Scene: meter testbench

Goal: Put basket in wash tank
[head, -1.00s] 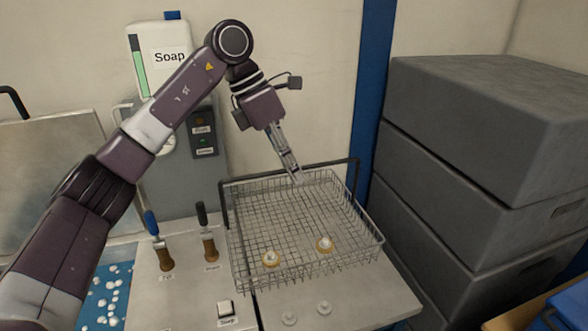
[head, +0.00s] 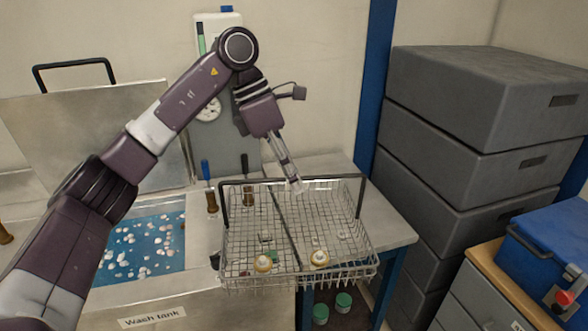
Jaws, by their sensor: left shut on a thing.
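The wash tank (head: 152,316) is to the left, open, with blue water (head: 140,250) and white foam. The basket is right of the water. My right gripper is not in view.
The tank's metal lid (head: 110,130) stands upright behind the water. Levers with a blue handle (head: 206,172) and a dark one stand behind the basket's left side. Grey crates (head: 480,110) are stacked at right, near a blue box (head: 550,245). Green-lidded jars (head: 343,301) are under the bench.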

